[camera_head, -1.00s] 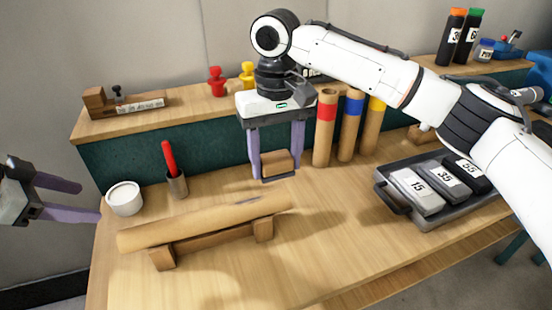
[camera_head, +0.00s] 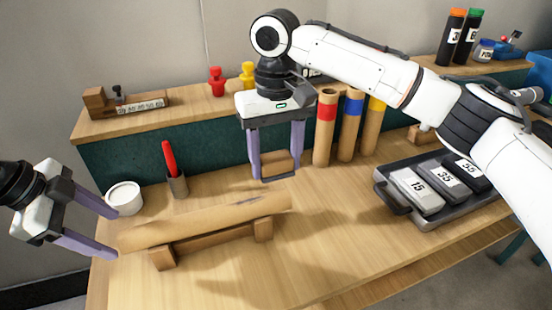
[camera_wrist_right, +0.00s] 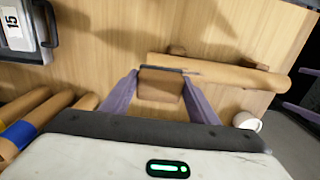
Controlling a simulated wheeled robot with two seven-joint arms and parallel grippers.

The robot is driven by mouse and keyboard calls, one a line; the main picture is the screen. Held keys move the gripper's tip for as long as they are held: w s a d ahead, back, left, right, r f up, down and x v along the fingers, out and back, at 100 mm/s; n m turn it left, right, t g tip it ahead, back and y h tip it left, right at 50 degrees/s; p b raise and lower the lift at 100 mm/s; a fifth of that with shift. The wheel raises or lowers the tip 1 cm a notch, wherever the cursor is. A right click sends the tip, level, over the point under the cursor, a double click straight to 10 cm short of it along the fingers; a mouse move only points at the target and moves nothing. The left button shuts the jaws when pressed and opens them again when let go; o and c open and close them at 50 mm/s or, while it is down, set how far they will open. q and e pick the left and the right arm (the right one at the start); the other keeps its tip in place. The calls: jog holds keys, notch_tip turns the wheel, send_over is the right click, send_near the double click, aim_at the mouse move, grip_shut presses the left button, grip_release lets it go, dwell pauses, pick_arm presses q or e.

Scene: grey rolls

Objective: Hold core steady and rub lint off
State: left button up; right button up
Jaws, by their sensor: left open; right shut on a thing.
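The core is a long brown cardboard tube (camera_head: 195,225) lying on a wooden cradle (camera_head: 212,241); it also shows in the right wrist view (camera_wrist_right: 225,74). A small grey lint patch (camera_head: 272,201) marks its top near the right end. My left gripper (camera_head: 117,235) is open at the core's left end, its fingertips just short of or beside that end; contact cannot be told. My right gripper (camera_head: 276,173) is shut on a brown block (camera_head: 277,160) with a dark lower edge, held behind the core's right part, apart from it in the head view. The block also shows in the right wrist view (camera_wrist_right: 160,86).
A white cup (camera_head: 124,199) and a holder (camera_head: 177,186) with a red-handled tool stand behind the core. Banded upright tubes (camera_head: 325,130) stand behind right. A grey tray (camera_head: 432,218) with numbered blocks lies at right. The table front is clear.

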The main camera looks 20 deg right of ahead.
aim_at(118, 236)
pick_arm(q)
jog(key=shift+x, duration=2.2)
jog(key=shift+c, duration=0.2)
jog(key=c, duration=1.2)
jog(key=shift+o, duration=0.2)
